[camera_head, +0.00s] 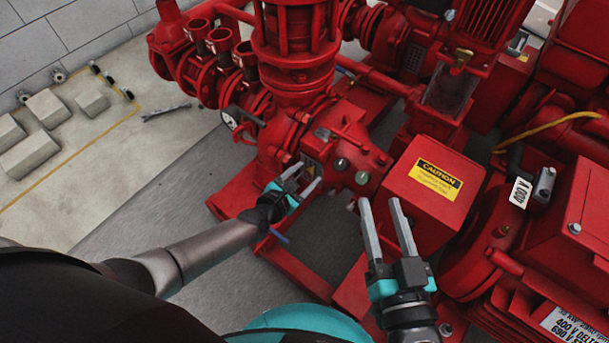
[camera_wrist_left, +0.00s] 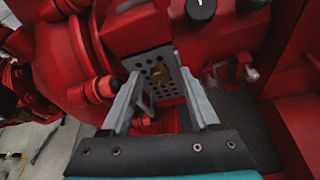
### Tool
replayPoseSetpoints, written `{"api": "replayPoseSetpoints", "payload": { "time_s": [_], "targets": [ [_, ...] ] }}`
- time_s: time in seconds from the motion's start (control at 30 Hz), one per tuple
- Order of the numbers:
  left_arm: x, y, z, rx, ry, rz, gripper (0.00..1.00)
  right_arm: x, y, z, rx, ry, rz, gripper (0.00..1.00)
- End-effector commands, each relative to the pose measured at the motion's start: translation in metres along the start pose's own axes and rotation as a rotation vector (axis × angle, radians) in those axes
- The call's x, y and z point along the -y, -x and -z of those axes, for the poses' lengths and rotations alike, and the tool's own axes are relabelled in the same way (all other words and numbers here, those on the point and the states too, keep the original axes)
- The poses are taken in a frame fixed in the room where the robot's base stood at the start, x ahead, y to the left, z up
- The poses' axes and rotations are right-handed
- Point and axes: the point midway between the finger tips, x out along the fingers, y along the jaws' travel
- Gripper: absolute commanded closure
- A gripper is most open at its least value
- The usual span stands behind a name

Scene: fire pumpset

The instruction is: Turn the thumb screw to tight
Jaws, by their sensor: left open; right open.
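A small brass-coloured piece, which looks like the thumb screw (camera_wrist_left: 159,72), sits on a grey plate with several dark holes (camera_wrist_left: 150,86) on the red pump in the left wrist view. Its exact turn position is too small to tell. My left gripper (camera_head: 307,175) is open in front of the pump housing. In the left wrist view its fingers (camera_wrist_left: 160,84) stand on either side of the brass piece, with nothing clearly between them; I cannot tell if they touch the plate. In the head view the screw is not clearly seen. My right gripper (camera_head: 382,203) is open and empty, left of the caution box.
The red box with a yellow caution label (camera_head: 436,179) stands close to my right gripper. A wrench (camera_head: 166,111) lies on the floor beside concrete blocks (camera_head: 44,108). A red motor (camera_head: 560,230) fills the right.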

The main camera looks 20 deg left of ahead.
Motion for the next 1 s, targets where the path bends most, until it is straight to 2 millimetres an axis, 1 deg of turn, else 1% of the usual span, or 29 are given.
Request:
{"api": "replayPoseSetpoints", "payload": {
  "time_s": [0.27, 0.37, 0.8, 0.83, 1.0],
  "targets": [
    [0.0000, -0.0006, -0.0003, 0.000, 0.000, 0.000, 0.39, 0.0004, 0.0003, 0.0004, -0.005, -0.001, 0.001, 0.50],
    [-0.0001, -0.0005, -0.0002, 0.000, 0.000, 0.000, 0.49, 0.0004, 0.0003, 0.0003, -0.004, -0.001, 0.001, 0.50],
    [-0.0001, -0.0004, -0.0001, 0.000, 0.000, 0.000, 0.98, 0.0002, 0.0002, 0.0000, -0.003, -0.001, 0.000, 0.50],
    [-0.0001, -0.0004, -0.0001, 0.000, 0.000, 0.000, 1.00, 0.0002, 0.0002, -0.0001, -0.003, -0.001, 0.000, 0.50],
    [-0.0001, -0.0004, 0.0000, 0.000, 0.000, 0.000, 1.00, 0.0002, 0.0002, -0.0001, -0.002, -0.001, 0.000, 0.50]
  ]
}}
